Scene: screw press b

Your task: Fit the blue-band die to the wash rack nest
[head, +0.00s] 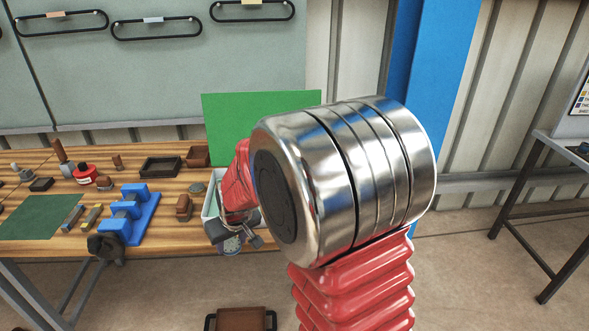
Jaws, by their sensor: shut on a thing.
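My gripper (236,238) is at the front edge of the wooden bench, by a pale tray. It is shut on a small grey-blue round piece (232,245), partly hidden by the jaws. I cannot make out a blue band on it, so I cannot tell whether it is the blue-band die.
The pale tray (209,206) is partly hidden behind my arm. Small bars (92,216), a green mat (38,217), a red pot (85,174) and a dark tray (160,167) are on the bench. A green panel (262,121) stands behind. A brown bin (240,319) is below.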

